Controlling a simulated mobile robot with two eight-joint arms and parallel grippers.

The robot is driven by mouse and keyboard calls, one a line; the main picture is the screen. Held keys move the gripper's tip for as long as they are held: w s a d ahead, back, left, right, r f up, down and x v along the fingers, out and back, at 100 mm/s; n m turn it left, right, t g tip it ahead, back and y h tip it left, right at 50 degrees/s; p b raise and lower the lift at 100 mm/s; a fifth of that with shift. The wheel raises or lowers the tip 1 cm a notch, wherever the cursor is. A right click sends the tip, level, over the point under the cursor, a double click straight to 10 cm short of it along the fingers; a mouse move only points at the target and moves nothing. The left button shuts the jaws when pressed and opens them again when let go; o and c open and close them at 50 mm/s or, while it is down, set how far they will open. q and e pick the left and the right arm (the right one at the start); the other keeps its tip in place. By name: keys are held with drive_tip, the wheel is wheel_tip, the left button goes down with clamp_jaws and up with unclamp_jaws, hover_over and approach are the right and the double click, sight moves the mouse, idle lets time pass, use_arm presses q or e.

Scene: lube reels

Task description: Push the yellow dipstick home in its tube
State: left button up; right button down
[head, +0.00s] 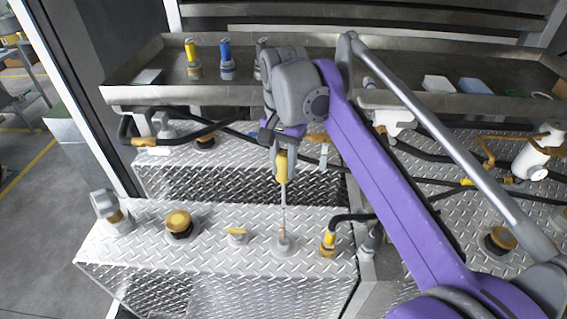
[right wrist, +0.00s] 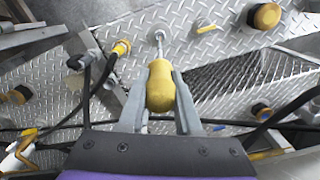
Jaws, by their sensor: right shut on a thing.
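The yellow dipstick handle (head: 281,167) is held upright in my right gripper (head: 282,160), above the diamond-plate step. Its thin metal rod runs down to a round grey tube collar (head: 283,245) on the step, and a length of rod shows between the handle and the collar. In the right wrist view, the two grey fingers of my right gripper (right wrist: 160,108) close on both sides of the bulbous yellow handle (right wrist: 160,85). The rod leads to the collar (right wrist: 157,36). How deep the rod sits inside is hidden. My left gripper is not in view.
On the step, a yellow T-shaped piece (head: 237,234) and a yellow-capped filler (head: 179,222) stand left of the collar; a yellow hose fitting (head: 328,242) stands close to its right. A metal tray (head: 150,92) lies behind, holding several nozzles.

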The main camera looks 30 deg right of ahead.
sight(283, 177)
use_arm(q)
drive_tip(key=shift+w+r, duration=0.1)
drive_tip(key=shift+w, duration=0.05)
use_arm(e)
drive_tip(key=shift+w, duration=0.1)
drive_tip(key=shift+f+b, duration=0.7)
drive_tip(key=shift+f, duration=1)
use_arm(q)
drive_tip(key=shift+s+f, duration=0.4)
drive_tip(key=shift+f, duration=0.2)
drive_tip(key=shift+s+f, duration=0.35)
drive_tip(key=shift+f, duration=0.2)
use_arm(e)
drive_tip(key=shift+f, duration=0.1)
drive_tip(key=shift+f, duration=0.2)
use_arm(q)
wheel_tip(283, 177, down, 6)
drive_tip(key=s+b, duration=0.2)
drive_tip(key=b, duration=0.2)
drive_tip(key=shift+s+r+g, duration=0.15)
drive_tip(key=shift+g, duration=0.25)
use_arm(e)
wheel_tip(283, 177, down, 8)
drive_tip(key=shift+f, duration=0.1)
